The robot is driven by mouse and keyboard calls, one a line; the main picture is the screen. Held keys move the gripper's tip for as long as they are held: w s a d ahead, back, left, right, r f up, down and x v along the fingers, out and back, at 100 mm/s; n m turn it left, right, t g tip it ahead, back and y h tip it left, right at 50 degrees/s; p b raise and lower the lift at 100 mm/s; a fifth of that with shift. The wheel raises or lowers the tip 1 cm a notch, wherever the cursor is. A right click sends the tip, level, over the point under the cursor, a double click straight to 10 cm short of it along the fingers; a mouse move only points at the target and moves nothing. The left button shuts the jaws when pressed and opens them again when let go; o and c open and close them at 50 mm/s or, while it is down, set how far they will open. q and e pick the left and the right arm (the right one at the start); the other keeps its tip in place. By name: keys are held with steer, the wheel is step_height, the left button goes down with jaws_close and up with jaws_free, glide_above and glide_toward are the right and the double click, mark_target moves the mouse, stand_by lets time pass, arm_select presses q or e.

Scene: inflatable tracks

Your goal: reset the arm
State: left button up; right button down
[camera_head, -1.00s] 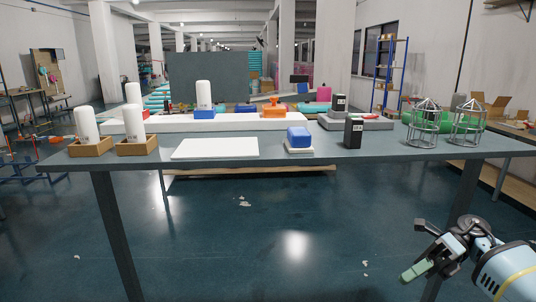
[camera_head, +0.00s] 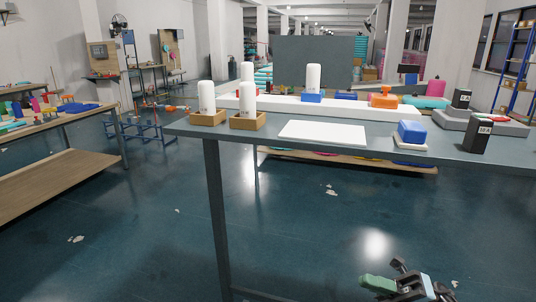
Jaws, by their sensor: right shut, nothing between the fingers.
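My right gripper (camera_head: 382,276) is low at the bottom edge of the head view, right of centre. It is shut and empty, in front of and below the grey table (camera_head: 345,170), apart from it. Its arm is mostly cut off by the frame. My left gripper is not in view.
The table holds white cylinders in wooden trays (camera_head: 247,121), a white board (camera_head: 323,132), a blue block (camera_head: 411,131) on a white base and a black box (camera_head: 477,135). Another table (camera_head: 60,120) with coloured items stands at the left.

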steer(key=w+d+m+t+h, duration=0.5)
steer(key=w+m+t+h, duration=0.25)
steer(key=m+t, duration=0.5)
steer(key=w+d+m+t+h, duration=0.5)
steer(key=w+m+t+h, duration=0.3)
steer(key=m+t, duration=0.4)
steer(key=w+d+f+m+g+h, duration=0.2)
steer(key=d+f+m+g+h, duration=0.25)
steer(key=f+m, duration=0.25)
steer(key=w+d+f+m+g+h, duration=0.2)
steer(key=d+f+m+g+h, duration=0.15)
steer(key=f+m+h, duration=0.3)
steer(key=s+a+f+g+y, duration=0.15)
steer(key=s+a+f, duration=0.35)
steer(key=s+f, duration=0.5)
steer(key=s+a+f+g+y, duration=0.1)
steer(key=s+a+f+y, duration=0.1)
steer(key=s+a+f, duration=0.55)
steer(key=s+a+f+g, duration=0.1)
steer(key=s+a, duration=0.1)
steer(key=s, duration=1.2)
steer(key=s+a+f+m+g+y, duration=0.1)
steer(key=s+a+f+g, duration=0.1)
steer(key=s, duration=1.2)
steer(key=shift+s+a+f+g, duration=0.15)
steer(key=shift+a+f+g, duration=0.15)
steer(key=shift+a, duration=0.5)
